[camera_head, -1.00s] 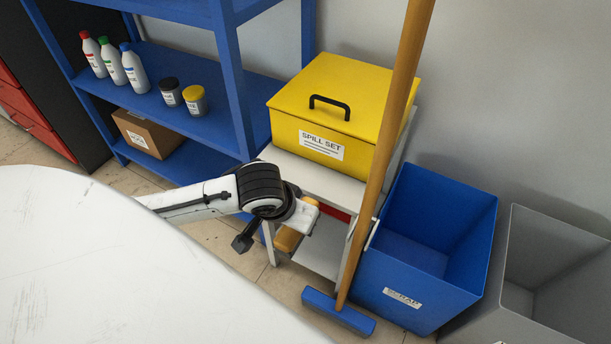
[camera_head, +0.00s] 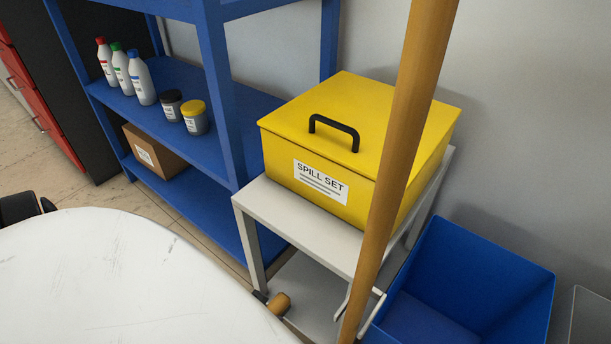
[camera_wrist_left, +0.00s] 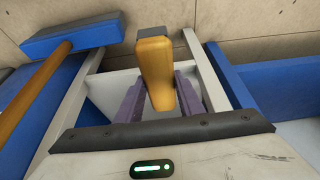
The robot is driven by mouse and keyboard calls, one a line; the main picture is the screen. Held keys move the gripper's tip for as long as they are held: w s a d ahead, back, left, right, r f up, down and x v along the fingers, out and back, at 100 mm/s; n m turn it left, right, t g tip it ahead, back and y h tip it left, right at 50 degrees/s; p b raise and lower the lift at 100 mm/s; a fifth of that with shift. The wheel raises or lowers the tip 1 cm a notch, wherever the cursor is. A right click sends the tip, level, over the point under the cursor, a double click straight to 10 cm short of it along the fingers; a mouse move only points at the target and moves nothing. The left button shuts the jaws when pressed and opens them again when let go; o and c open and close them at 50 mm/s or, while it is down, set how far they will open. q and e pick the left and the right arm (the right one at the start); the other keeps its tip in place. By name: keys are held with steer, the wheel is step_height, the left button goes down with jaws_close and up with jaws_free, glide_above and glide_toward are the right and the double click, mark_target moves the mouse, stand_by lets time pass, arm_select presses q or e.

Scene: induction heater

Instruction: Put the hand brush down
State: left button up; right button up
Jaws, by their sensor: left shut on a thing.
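The hand brush shows in the left wrist view as an orange-yellow handle (camera_wrist_left: 155,75) with a grey end piece. My left gripper (camera_wrist_left: 160,98) has its two purple fingers on either side of the handle and is shut on it. The brush is at the white stand (camera_wrist_left: 205,72), between its legs; I cannot tell whether it touches the lower shelf. My right gripper is in neither view.
The yellow spill set box (camera_head: 340,130) covers much of the stand's top (camera_head: 262,206). A wooden broom (camera_head: 397,150) leans in front of it. The blue scrap bin (camera_head: 500,262) is at the right. Blue shelving (camera_head: 222,95) with bottles is at the left.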

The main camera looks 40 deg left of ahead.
arm_select(q)
steer(key=w, duration=0.2)
steer(key=w+b, duration=0.1)
steer(key=w, duration=0.2)
steer(key=w+b, duration=0.1)
steer(key=w, duration=0.1)
steer(key=shift+w+a+f, duration=0.15)
steer(key=shift+w+a, duration=0.2)
steer(key=shift+w, duration=0.05)
steer(key=w+b, duration=0.1)
steer(key=w, duration=0.1)
steer(key=w+b, duration=0.1)
steer(key=w, duration=0.1)
steer(key=shift+w+a, duration=0.2)
steer(key=shift+w, duration=0.65)
steer(key=b+x, duration=0.3)
steer(key=shift+s+f, duration=0.2)
steer(key=shift+f, duration=0.1)
steer(key=shift+r, duration=0.15)
steer(key=o, duration=1)
steer(key=shift+c, duration=0.2)
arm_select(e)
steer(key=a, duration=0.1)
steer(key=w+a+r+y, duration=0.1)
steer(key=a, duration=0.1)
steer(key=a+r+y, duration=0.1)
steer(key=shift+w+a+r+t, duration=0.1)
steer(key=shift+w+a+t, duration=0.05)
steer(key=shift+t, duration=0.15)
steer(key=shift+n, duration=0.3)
